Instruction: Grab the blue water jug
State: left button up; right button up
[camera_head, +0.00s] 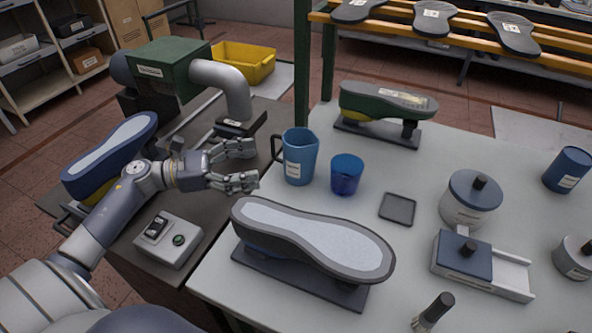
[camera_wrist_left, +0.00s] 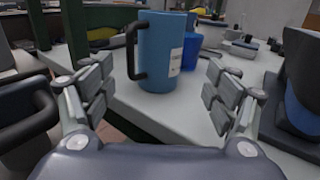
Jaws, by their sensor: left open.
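The blue water jug (camera_head: 300,157) stands upright near the left edge of the light table, its dark handle on its left side and a white label low on its front. My left gripper (camera_head: 256,166) is open and empty, just left of the jug and pointing toward it. In the left wrist view the jug (camera_wrist_left: 163,50) stands ahead between the open fingers (camera_wrist_left: 155,95), apart from them, with its black handle toward the left finger. My right gripper is in neither view.
A blue cup (camera_head: 346,175) stands close to the right of the jug. A large shoe last on a stand (camera_head: 310,240) lies in front of it, and a green one (camera_head: 385,102) behind. A control box (camera_head: 168,240) sits below my left arm. A small dark tray (camera_head: 397,208) lies farther right.

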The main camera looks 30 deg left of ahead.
aim_at(295, 157)
pick_arm(q)
jog(key=p+x, duration=0.1)
jog(key=x, duration=0.3)
jog(key=shift+w+d, duration=0.25)
jog(key=p+x, duration=0.2)
jog(key=x, duration=0.3)
jog(key=shift+w+d, duration=0.2)
jog(key=shift+d, duration=0.05)
jog(key=shift+w+d+f, duration=0.1)
jog(key=shift+w+d, duration=0.05)
jog(key=shift+d, duration=0.1)
jog(key=shift+a, duration=0.1)
jog(key=shift+c, duration=0.5)
jog(key=c, duration=1.1)
